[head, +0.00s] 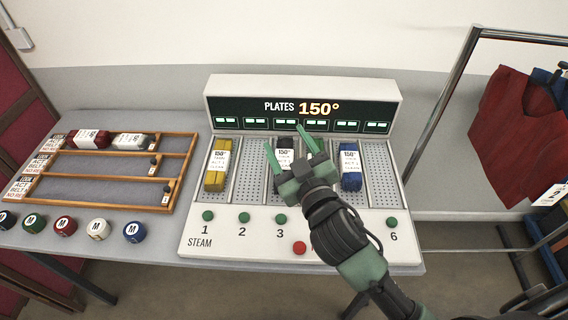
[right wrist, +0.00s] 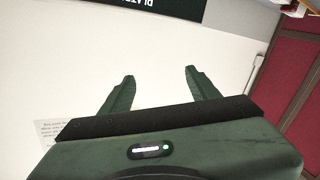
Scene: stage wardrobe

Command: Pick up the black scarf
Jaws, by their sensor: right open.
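The black scarf (head: 285,156) is a rolled dark bundle with a white label marked 150°. It lies on the steam plate machine (head: 228,232), in the column behind button 3, and is partly covered by my right gripper. My right gripper (head: 285,138) is open and appears over that bundle in the head view, with its fingers pointing to the back. I cannot tell its height or whether it touches the scarf. In the right wrist view, the open fingers (right wrist: 160,88) have nothing between them, and the scarf does not show. My left gripper is not in view.
A yellow roll (head: 216,167) and a blue roll (head: 350,168) lie on other plates. A wooden tray (head: 178,206) at left holds a dark red roll (head: 92,139) and a grey roll (head: 131,142). Several round M-marked pieces line the front edge. A clothes rail (head: 440,110) stands at right.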

